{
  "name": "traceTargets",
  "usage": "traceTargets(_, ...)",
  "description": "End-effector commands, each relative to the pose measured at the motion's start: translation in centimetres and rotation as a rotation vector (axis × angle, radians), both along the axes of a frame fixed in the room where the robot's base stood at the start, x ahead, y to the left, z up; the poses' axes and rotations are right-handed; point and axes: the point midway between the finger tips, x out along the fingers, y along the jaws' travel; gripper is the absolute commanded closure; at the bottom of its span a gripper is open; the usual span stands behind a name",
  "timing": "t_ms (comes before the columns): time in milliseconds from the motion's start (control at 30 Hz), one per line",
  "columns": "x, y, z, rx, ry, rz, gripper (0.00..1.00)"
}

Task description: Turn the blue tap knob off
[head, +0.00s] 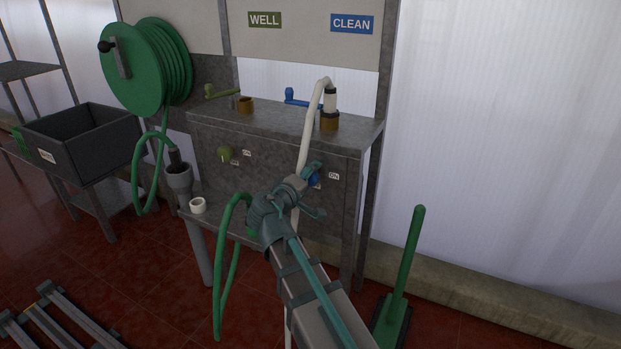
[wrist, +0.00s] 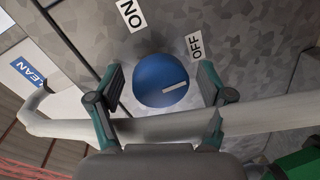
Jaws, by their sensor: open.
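The blue tap knob (wrist: 162,78) is a round knob with a white pointer mark, on the grey metal panel. In the wrist view an ON label (wrist: 131,14) is above left of it and an OFF label (wrist: 194,44) above right. The mark lies nearly crosswise, its right end tipped slightly up. My gripper (wrist: 163,84) is open, with one finger on each side of the knob; I cannot tell whether either touches it. In the head view my gripper (head: 312,188) is at the panel's front and partly hides the knob (head: 316,180).
A white hose (head: 309,130) hangs in front of the panel and crosses just below the knob in the wrist view (wrist: 165,126). A green knob (head: 225,153) is farther left. A green hose reel (head: 135,65) and dark crate (head: 85,140) stand left, a green-handled tool (head: 408,255) right.

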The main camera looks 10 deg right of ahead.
Motion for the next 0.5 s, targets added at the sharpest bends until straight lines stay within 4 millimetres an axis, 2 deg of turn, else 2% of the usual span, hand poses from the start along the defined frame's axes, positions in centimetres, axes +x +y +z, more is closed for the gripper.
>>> traceTargets(500, -6.9, 5.5, 1.4, 0.001, -0.002, 0.003, 0.21)
